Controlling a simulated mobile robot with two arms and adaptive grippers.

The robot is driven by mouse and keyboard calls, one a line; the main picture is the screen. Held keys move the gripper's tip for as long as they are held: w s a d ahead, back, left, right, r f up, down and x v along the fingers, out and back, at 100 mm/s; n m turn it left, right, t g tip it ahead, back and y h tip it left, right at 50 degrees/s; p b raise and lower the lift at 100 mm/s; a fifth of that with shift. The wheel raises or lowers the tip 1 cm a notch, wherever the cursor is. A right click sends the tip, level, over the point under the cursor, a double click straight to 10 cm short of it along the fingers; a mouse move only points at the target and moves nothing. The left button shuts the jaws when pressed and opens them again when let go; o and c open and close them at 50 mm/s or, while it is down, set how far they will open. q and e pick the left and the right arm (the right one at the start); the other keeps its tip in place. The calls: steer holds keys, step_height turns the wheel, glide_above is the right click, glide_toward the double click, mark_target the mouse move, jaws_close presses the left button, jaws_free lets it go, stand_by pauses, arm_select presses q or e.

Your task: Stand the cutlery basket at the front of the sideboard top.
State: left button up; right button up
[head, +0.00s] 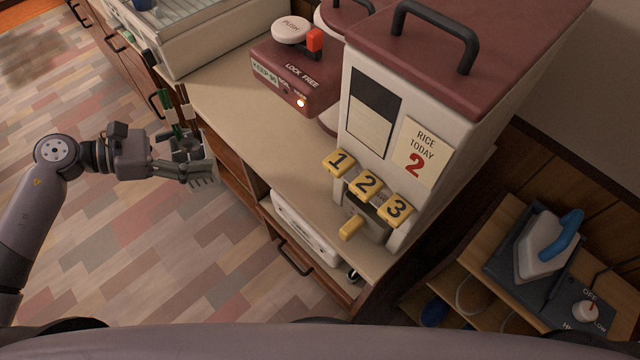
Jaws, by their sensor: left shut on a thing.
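The cutlery basket (203,174) is a small grey slatted holder. Several handles in green, white and brown stick up out of it. My left gripper (183,163) is shut on it and partly hides it. The basket is just off the front edge of the sideboard top (232,112), over the floor side in the picture. I cannot tell its exact height against the top. The beige sideboard top has a bare strip along its front. My right gripper is not in view.
A maroon box (290,76) with a push button stands behind the bare strip. A rice dispenser (440,90) with numbered yellow keys stands to the right. A white dish dryer (205,30) is at the far left end. An iron (545,245) sits on a low shelf at right.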

arm_select(q)
steer(key=shift+w+a, duration=0.3)
steer(key=shift+a, duration=0.35)
steer(key=shift+w+a, duration=0.3)
steer(key=shift+a, duration=0.3)
steer(key=shift+w+d+r, duration=0.1)
steer(key=shift+w, duration=0.05)
steer(key=w+d+p, duration=0.1)
steer(key=d, duration=0.3)
steer(key=w+d+p, duration=0.1)
steer(key=w+d, duration=0.1)
steer(key=d, duration=0.2)
steer(key=w+d+p, duration=0.2)
steer(key=d, duration=0.2)
steer(key=shift+d, duration=0.2)
steer(key=shift+w+d+p, duration=0.25)
steer(key=shift+w+d, duration=0.05)
steer(key=shift+d, duration=0.4)
steer(key=shift+w+d+p, duration=0.3)
steer(key=shift+w+d, duration=0.05)
steer(key=shift+d, duration=0.35)
steer(key=shift+w+d+p, duration=0.25)
steer(key=shift+w+d, duration=0.05)
steer(key=shift+d, duration=0.4)
steer(key=shift+a+f, duration=0.2)
steer(key=shift+f, duration=0.55)
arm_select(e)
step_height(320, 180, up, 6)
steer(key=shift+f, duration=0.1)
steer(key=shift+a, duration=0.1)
